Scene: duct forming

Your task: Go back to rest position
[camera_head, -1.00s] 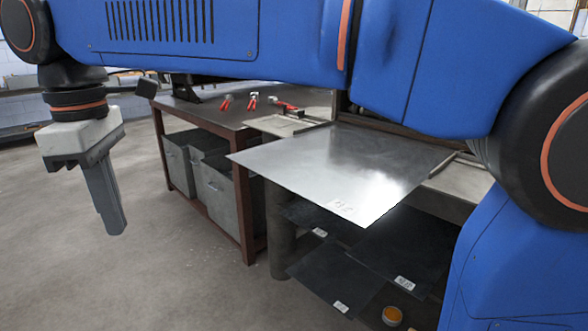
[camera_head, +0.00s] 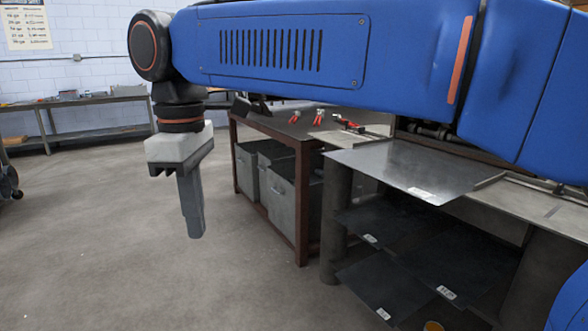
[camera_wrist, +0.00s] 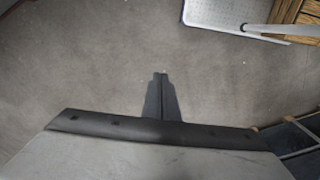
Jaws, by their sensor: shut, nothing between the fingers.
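My gripper (camera_head: 194,236) hangs straight down on the left side of the head view, over bare concrete floor. Its fingers are closed together with nothing between them. In the wrist view the shut fingertips (camera_wrist: 160,75) point at the floor. My blue arm stretches across the top of the head view. The gripper is apart from the workbench and the sheet metal.
A brown-legged workbench (camera_head: 302,205) with grey bins (camera_head: 286,203) and red-handled tools (camera_head: 318,117) stands right of the gripper. A metal sheet (camera_head: 405,165) lies on a stand above dark sheets (camera_head: 385,285). Another bench (camera_head: 75,136) is by the far wall.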

